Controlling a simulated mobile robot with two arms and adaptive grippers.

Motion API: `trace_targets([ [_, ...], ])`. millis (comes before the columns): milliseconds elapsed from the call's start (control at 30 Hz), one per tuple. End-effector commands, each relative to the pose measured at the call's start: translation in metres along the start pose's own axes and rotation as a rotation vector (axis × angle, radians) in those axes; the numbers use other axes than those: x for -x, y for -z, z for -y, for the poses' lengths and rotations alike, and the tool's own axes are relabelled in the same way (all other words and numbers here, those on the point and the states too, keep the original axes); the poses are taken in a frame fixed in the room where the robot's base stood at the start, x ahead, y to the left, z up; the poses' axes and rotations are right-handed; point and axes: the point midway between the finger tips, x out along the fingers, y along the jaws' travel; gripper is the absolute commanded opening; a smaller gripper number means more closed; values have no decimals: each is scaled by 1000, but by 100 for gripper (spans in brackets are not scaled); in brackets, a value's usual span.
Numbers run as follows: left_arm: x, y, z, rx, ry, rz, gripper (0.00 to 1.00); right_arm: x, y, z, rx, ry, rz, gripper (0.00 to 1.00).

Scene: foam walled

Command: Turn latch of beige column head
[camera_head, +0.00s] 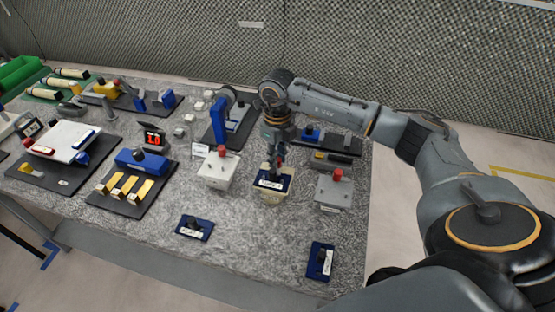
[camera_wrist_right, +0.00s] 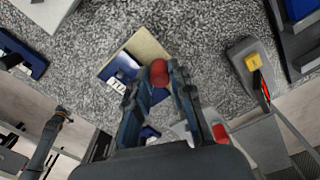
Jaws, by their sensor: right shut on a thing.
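The beige column head (camera_head: 268,198) is a beige box near the table's front, with a dark blue labelled plate (camera_head: 272,184) on it. In the right wrist view the beige column head (camera_wrist_right: 149,46) lies just beyond my fingertips, with the blue plate (camera_wrist_right: 124,66) partly hidden by a finger. My right gripper (camera_head: 275,163) points down over the head from above. In the right wrist view my right gripper (camera_wrist_right: 158,88) is shut on a red knob-like latch (camera_wrist_right: 160,72). Whether the latch has turned I cannot tell. My left gripper is not in view.
A white box with a red knob (camera_head: 218,172) stands to the left, and a grey box with a red knob (camera_head: 333,190) to the right. Two blue plates with dark knobs (camera_head: 194,229) (camera_head: 320,261) lie toward the front edge. Several fixtures crowd the left and back.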

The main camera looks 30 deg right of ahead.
Motion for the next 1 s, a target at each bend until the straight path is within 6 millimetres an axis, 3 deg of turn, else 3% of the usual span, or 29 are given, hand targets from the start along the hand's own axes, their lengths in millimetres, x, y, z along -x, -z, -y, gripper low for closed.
trace_targets([
  [500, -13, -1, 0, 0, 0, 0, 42, 1, -1, 1, -330, 1, 3, 0],
  [1000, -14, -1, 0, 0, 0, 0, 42, 2, -1, 1, -388, 1, 4, 0],
])
